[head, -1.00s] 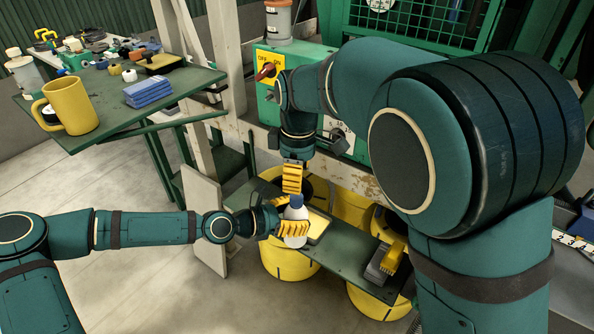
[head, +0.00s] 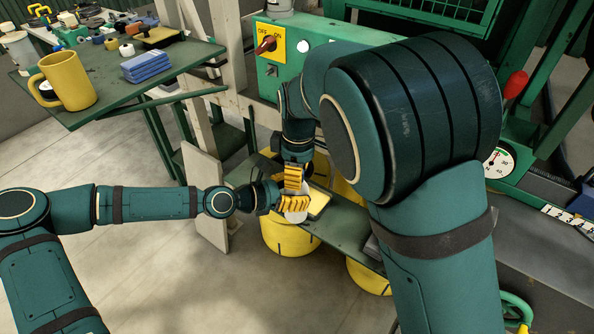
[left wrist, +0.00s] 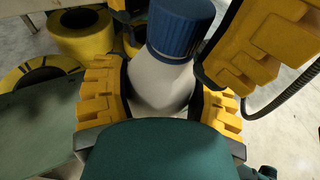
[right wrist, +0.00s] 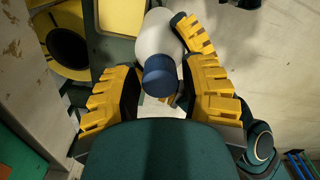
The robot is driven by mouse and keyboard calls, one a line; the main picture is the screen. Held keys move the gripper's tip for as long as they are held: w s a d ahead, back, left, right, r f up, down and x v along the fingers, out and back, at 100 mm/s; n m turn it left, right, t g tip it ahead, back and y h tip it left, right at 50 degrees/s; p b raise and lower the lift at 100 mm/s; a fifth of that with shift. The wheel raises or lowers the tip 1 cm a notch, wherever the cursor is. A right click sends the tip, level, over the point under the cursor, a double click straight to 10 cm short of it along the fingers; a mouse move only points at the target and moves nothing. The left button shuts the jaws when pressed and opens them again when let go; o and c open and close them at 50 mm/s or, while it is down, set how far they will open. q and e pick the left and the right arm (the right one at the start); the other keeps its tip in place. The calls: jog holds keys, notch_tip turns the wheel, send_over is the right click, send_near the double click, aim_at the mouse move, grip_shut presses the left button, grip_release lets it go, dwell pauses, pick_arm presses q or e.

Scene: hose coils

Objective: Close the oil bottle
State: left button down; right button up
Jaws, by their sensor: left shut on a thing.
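The oil bottle (head: 297,216) is white, with a blue cap (left wrist: 178,28) on its top in the left wrist view. My left gripper (head: 290,204) is shut around the bottle's body and holds it upright or nearly so. My right gripper (head: 293,180) is just above the bottle and hides the cap in the head view. In the right wrist view the cap (right wrist: 160,75) lies between the right fingers, which are open with gaps on both sides. How tightly the cap sits on the neck cannot be told.
A green shelf (head: 350,224) and yellow hose coils (head: 288,237) lie beside and below the bottle. A yellow tray (head: 318,203) is close to it. A green table (head: 115,98) with a yellow mug (head: 68,82) and blue blocks (head: 146,66) stands at the left.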

grip_shut()
jog(key=m, duration=0.9)
jog(key=shift+m, duration=0.3)
jog(key=m, duration=0.3)
jog(key=shift+m, duration=0.3)
jog(key=m, duration=0.4)
jog(key=shift+m, duration=0.3)
jog(key=shift+o, duration=2.2)
grip_release()
